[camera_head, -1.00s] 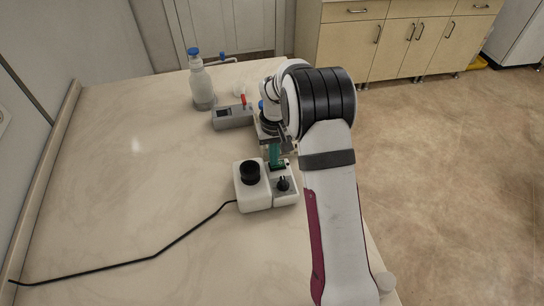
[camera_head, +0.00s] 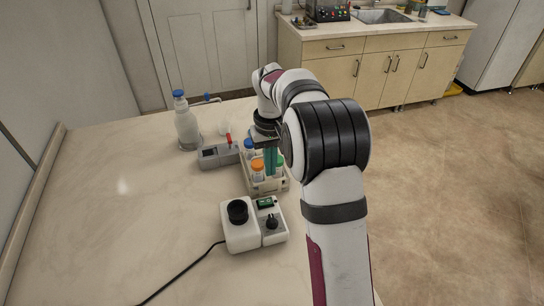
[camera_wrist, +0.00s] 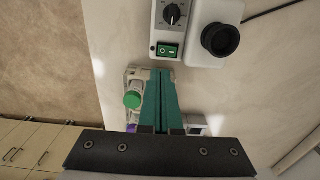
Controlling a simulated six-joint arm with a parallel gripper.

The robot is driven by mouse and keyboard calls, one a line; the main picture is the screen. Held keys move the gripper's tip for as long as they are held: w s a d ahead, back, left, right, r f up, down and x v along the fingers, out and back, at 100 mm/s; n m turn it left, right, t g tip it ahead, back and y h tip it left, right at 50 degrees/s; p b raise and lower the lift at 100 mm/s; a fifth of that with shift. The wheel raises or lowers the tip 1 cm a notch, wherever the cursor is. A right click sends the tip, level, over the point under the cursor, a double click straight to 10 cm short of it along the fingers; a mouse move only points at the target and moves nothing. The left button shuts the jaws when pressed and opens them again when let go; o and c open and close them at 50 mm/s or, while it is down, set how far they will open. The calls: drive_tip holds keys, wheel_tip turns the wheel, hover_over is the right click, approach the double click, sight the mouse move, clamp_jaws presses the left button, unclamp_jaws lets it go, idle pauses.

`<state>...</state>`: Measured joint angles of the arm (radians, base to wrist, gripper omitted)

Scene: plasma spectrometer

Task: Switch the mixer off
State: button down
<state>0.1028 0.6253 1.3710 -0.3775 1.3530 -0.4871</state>
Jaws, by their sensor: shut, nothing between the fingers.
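The mixer (camera_head: 240,236) is a white box on the table with a black round cup on its left and a dark dial (camera_head: 271,222) on its right. Its green rocker switch (camera_head: 265,203) sits behind the dial; it also shows in the wrist view (camera_wrist: 167,51), with white marks. I cannot tell which side is pressed. My gripper (camera_head: 272,165) has teal fingers, shut and empty. It hangs over the tube rack behind the mixer, apart from the switch. In the wrist view the fingertips (camera_wrist: 160,73) point towards the mixer, just short of the switch in the picture.
A tube rack (camera_head: 267,188) with blue, orange and green caps stands behind the mixer, under my gripper. A grey device (camera_head: 218,155) and a blue-capped bottle (camera_head: 186,125) stand further back. A black cable (camera_head: 185,272) runs left from the mixer. The table's left side is clear.

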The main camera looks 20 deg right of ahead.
drive_tip(key=shift+d+r, duration=0.15)
drive_tip(key=shift+r, duration=0.75)
drive_tip(key=shift+d+r, duration=0.1)
drive_tip(key=shift+r, duration=0.8)
drive_tip(key=shift+s, duration=0.1)
drive_tip(key=s+a+r+m, duration=0.1)
drive_tip(key=s+a+r, duration=0.15)
drive_tip(key=s, duration=0.45)
drive_tip(key=s+a+r+m, duration=0.1)
drive_tip(key=s+a+r, duration=0.15)
drive_tip(key=s, duration=0.45)
drive_tip(key=s+a+f+m+y, duration=0.1)
drive_tip(key=s+f, duration=0.1)
drive_tip(key=s, duration=0.7)
drive_tip(key=s+a+f+m, duration=0.2)
drive_tip(key=s, duration=0.8)
drive_tip(key=shift+s+a+m+y, duration=0.2)
drive_tip(key=shift+a+m+y, duration=0.1)
drive_tip(key=shift+y, duration=0.1)
